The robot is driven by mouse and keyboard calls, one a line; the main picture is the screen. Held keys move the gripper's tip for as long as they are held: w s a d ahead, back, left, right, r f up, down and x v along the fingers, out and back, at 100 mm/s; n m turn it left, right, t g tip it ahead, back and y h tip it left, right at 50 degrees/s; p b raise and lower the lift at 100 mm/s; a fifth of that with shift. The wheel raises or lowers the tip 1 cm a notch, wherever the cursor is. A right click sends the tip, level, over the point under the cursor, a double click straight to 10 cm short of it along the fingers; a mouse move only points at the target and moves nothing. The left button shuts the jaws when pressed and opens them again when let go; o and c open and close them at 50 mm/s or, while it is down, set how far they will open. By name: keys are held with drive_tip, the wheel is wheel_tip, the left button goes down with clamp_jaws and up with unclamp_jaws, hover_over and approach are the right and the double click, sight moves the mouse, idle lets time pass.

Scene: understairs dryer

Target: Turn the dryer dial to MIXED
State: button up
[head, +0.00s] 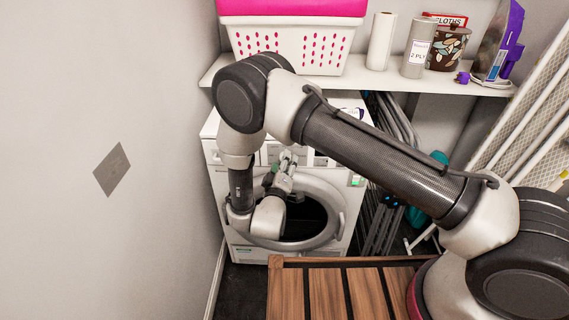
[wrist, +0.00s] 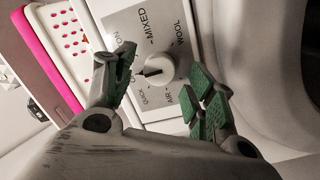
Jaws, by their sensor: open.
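The dryer (head: 240,175) is a white front-loader with a round door, partly hidden behind my arm. Its dial (wrist: 160,69) is a white round knob with a dark pointer mark, on a grey label panel. The mark points left in the wrist view, towards a label partly hidden by a finger, away from the MIXED label (wrist: 133,25). My gripper (wrist: 163,90) is open, its green-padded fingers left and lower right of the dial; I cannot tell if they touch it. In the head view my gripper (head: 284,170) is at the dryer's upper front, and the dial is not discernible there.
A white shelf (head: 440,83) above the dryer holds a basket (head: 290,40) with a pink top, a paper roll (head: 380,42) and other items. A wall (head: 60,200) stands close on the left. Folded racks (head: 385,215) stand to the right. A slatted wooden surface (head: 325,292) is in front.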

drive_tip(key=shift+w, duration=0.45)
drive_tip(key=c, duration=1)
